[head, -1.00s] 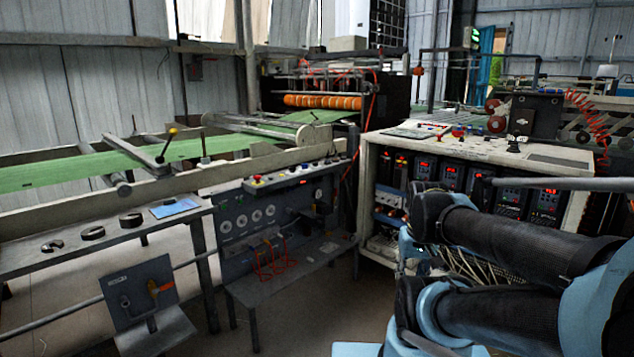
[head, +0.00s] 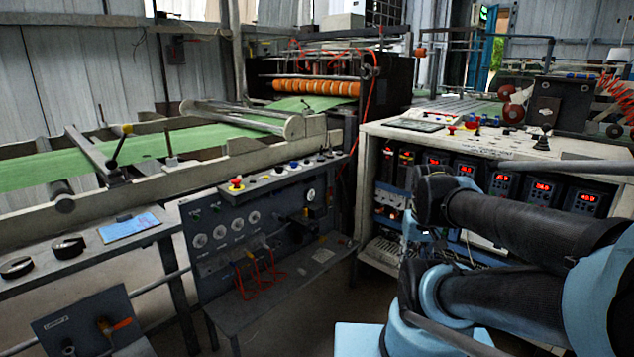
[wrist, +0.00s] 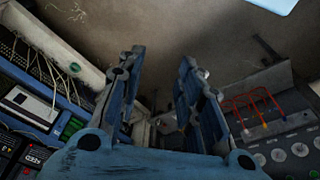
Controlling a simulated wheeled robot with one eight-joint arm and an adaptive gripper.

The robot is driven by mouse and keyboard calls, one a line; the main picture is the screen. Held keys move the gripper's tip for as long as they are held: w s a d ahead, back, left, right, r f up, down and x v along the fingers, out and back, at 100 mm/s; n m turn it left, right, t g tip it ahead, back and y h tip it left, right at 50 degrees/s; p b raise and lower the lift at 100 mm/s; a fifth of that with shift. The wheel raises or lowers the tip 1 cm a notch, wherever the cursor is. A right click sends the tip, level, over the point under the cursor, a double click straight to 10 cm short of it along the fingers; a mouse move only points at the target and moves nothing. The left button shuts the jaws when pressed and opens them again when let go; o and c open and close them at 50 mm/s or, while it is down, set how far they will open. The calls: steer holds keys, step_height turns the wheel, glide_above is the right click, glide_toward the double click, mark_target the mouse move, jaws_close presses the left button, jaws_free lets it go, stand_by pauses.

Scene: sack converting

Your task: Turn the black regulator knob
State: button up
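A grey control panel (head: 222,262) stands left of centre in the head view, with a row of white dials and red cables. A black regulator fitting (head: 306,224) sits on its right part; its knob is too small and dark to make out clearly. The panel also shows in the wrist view (wrist: 293,122), turned about, at the right. My gripper (wrist: 163,56) shows in the wrist view with its two blue fingers apart and nothing between them. It is apart from the panel. In the head view the fingers are not clearly visible; my arm fills the lower right.
A white cabinet (head: 372,157) with red displays stands close by my arm. A grey shelf (head: 305,277) juts out below the panel. A tilted box with an orange handle (head: 120,325) is at the lower left. Bare floor (wrist: 215,38) lies beyond the fingers.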

steer(key=shift+o, duration=0.6)
steer(key=shift+o, duration=1)
steer(key=shift+s+r, duration=0.15)
steer(key=shift+s, duration=0.05)
steer(key=w+a+r+m+t+y, duration=0.1)
steer(key=w+a+r+m+y, duration=0.3)
steer(key=w, duration=0.7)
steer(key=w+a+r+m+t+y, duration=0.15)
steer(key=w+a+m, duration=0.25)
steer(key=w+a, duration=0.55)
steer(key=w+a+r+m+t+y, duration=0.1)
steer(key=w+a+r+m+y, duration=0.2)
steer(key=w, duration=1.1)
steer(key=m+t+y, duration=0.5)
steer(key=m+t, duration=0.1)
steer(key=m, duration=0.9)
glide_toward(315, 178)
steer(key=x, duration=0.8)
steer(key=shift+w+a, duration=0.15)
steer(key=shift+a, duration=0.15)
